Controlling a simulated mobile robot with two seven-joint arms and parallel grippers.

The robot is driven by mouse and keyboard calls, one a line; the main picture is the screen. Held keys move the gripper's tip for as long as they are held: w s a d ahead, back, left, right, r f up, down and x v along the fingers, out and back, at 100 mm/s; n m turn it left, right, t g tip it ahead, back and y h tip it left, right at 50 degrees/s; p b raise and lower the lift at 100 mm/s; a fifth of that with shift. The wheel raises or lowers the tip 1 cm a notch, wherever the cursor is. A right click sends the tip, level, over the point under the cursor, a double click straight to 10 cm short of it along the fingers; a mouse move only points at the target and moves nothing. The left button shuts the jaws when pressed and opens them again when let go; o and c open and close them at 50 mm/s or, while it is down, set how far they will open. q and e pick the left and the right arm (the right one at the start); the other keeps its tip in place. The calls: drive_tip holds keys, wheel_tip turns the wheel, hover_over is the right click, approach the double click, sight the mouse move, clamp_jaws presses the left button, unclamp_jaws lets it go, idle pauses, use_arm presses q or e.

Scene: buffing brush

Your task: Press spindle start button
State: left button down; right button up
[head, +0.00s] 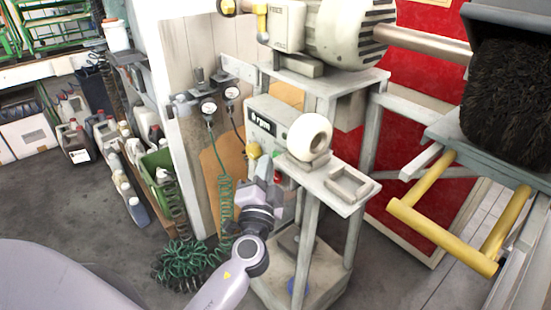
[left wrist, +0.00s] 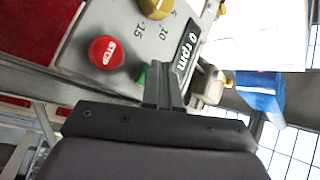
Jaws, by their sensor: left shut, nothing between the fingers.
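The grey control panel (head: 262,116) is on the machine stand in the head view, with a dark display. In the left wrist view the display (left wrist: 188,45) reads "0 rpm". A green button (left wrist: 142,76) shows there, partly hidden behind my fingers. A red STOP button (left wrist: 106,52) is to its left, and a yellow dial (left wrist: 155,8) is above. My left gripper (head: 264,168) is shut and empty, its tips close in front of the panel by the green button (left wrist: 163,70). I cannot tell whether it touches the button. My right gripper is not in view.
A white roll (head: 310,136) and a small tray (head: 350,184) sit on the stand's shelf, right of the panel. Green coiled hoses (head: 183,262) hang and lie to the left. A yellow bar (head: 440,237) and a dark brush (head: 510,95) are at the right.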

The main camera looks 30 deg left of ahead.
use_arm(q)
drive_tip(key=shift+w+d, duration=0.1)
drive_tip(key=shift+w, duration=0.2)
idle(0.5)
drive_tip(key=shift+s+a, duration=0.3)
drive_tip(key=shift+s, duration=0.5)
drive_tip(key=shift+b, duration=0.3)
drive_tip(key=s, duration=0.1)
drive_tip(key=s+a, duration=0.1)
drive_tip(key=s, duration=0.1)
drive_tip(key=s+a, duration=0.1)
drive_tip(key=shift+s+b, duration=0.3)
